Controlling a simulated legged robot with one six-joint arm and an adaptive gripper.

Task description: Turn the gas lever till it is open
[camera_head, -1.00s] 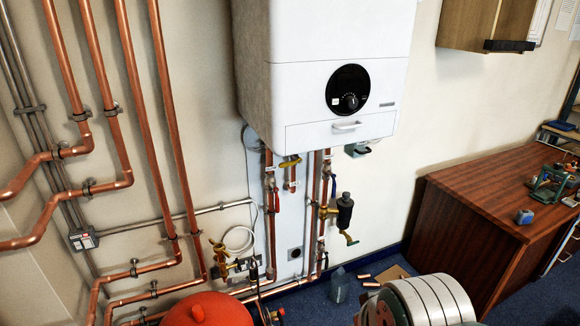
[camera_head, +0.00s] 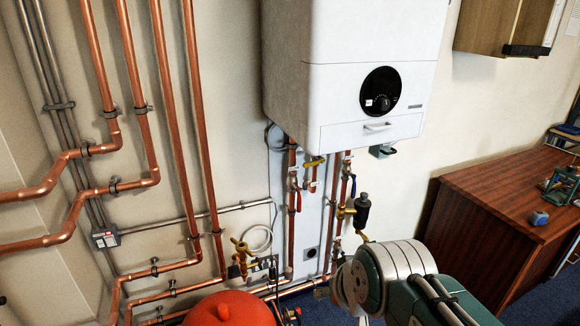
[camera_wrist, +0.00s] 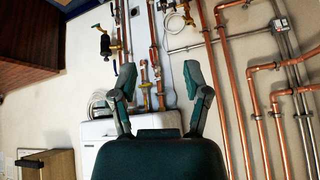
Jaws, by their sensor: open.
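A small yellow lever (camera_head: 314,162), which looks like the gas lever, sits on a short copper pipe under the white boiler (camera_head: 365,90). It lies nearly level across its pipe, slightly tilted. A red lever (camera_head: 298,198) hangs down to its left and a blue lever (camera_head: 353,187) to its right. In the wrist view, which is upside down, my gripper (camera_wrist: 160,77) has its two fingers wide apart with nothing between them. The boiler pipes and valves show beyond the fingers, apart from them as far as I can tell. The gripper is outside the head view.
A red vessel (camera_head: 230,310) stands low in front of the pipes. A brass valve (camera_head: 240,250) and a black cylindrical fitting (camera_head: 362,210) stick out near the boiler pipes. Copper pipes (camera_head: 130,185) cover the left wall. A wooden desk (camera_head: 500,200) stands at the right.

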